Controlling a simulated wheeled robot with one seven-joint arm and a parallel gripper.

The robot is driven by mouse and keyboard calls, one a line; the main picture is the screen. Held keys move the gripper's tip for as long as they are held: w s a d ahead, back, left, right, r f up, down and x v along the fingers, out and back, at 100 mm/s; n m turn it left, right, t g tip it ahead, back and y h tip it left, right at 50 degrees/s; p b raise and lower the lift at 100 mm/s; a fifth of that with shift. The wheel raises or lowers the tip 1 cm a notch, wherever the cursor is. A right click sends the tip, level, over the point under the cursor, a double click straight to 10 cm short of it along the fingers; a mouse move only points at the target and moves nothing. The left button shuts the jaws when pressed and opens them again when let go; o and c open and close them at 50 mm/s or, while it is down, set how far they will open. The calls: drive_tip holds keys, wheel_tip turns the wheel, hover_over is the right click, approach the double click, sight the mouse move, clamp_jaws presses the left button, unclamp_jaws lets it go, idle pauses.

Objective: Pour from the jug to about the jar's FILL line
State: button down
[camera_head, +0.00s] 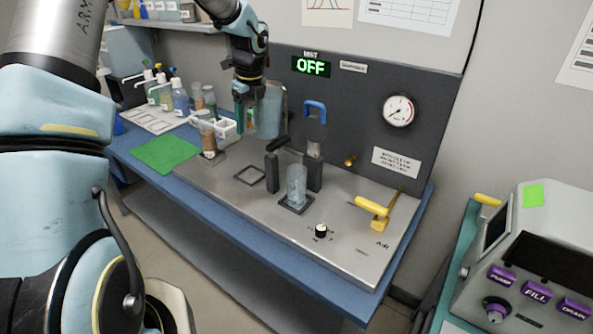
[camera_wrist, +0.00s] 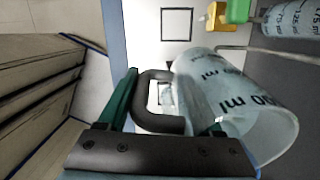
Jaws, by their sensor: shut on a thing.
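The jug (camera_head: 271,110) is a translucent grey-blue vessel, held above the back left of the steel bench plate. It looks roughly upright in the head view. In the wrist view the jug (camera_wrist: 235,95) shows dark ml marks; its contents cannot be told. My gripper (camera_head: 246,118) is shut on the jug's dark handle (camera_wrist: 152,95), with green fingers on either side. A clear jar (camera_head: 297,184) stands on a dark square base, lower and to the right of the jug. A FILL line cannot be made out on it.
A dark back panel with a gauge (camera_head: 398,110) rises behind the bench plate. Dark posts (camera_head: 314,172) and a yellow lever (camera_head: 372,207) stand near the jar. A brown-filled container (camera_head: 207,136) is left of the jug. An empty square outline (camera_head: 249,178) marks the plate.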

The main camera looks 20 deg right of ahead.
drive_tip(key=t, duration=0.1)
drive_tip(key=s+r+t+y, duration=0.1)
drive_tip(key=t, duration=0.1)
drive_tip(key=shift+s+d, duration=0.1)
drive_tip(key=shift+d, duration=0.1)
drive_tip(key=shift+s+d+f+t+y, duration=0.1)
drive_tip(key=shift+s+f+t+y, duration=0.15)
drive_tip(key=shift+t, duration=0.3)
drive_tip(key=shift+s+d+t+y, duration=0.15)
drive_tip(key=shift+s+t, duration=0.15)
drive_tip(key=shift+t, duration=0.25)
idle(0.8)
drive_tip(key=shift+s+r+t+y+b, duration=0.1)
drive_tip(key=shift+r+t+y+b, duration=0.25)
drive_tip(key=shift+r+t, duration=0.35)
idle(0.6)
drive_tip(key=shift+f+t+y+b, duration=0.25)
drive_tip(key=shift+f+t+b, duration=0.75)
drive_tip(key=shift+b, duration=1.95)
drive_tip(key=shift+f+t+y+b, duration=0.1)
drive_tip(key=shift+t+y+b, duration=0.2)
drive_tip(key=shift+t+b, duration=1.05)
